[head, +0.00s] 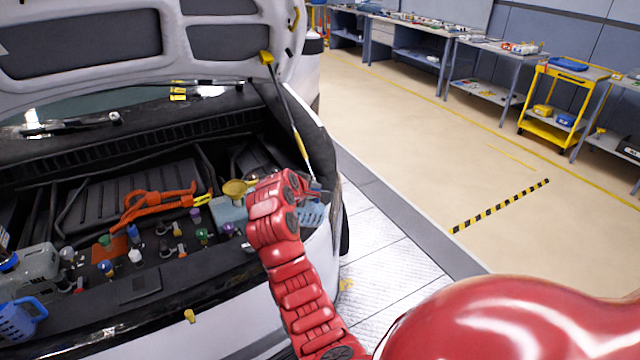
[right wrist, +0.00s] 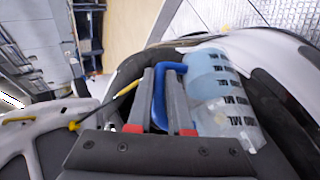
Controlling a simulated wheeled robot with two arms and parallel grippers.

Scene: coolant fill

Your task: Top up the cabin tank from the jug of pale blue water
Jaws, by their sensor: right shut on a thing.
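My right gripper (head: 314,190) is at the right side of the open engine bay. In the right wrist view, its fingers (right wrist: 161,78) are shut on the blue handle of a clear jug (right wrist: 222,92) with dark markings and pale blue water. The jug's pale blue body (head: 313,214) shows partly in the head view, behind my arm; I cannot tell its exact tilt. A yellow funnel (head: 235,188) stands left of the gripper, above a pale blue tank-like part (head: 228,209); my wrist partly covers that area. My left gripper is not in view.
Several coloured caps stand in the bay, with orange cables (head: 155,203). A blue jug (head: 15,318) and a grey container (head: 35,272) are at the left. The raised hood (head: 175,40) and its strut (head: 285,100) are above. Open floor (head: 420,150) lies right.

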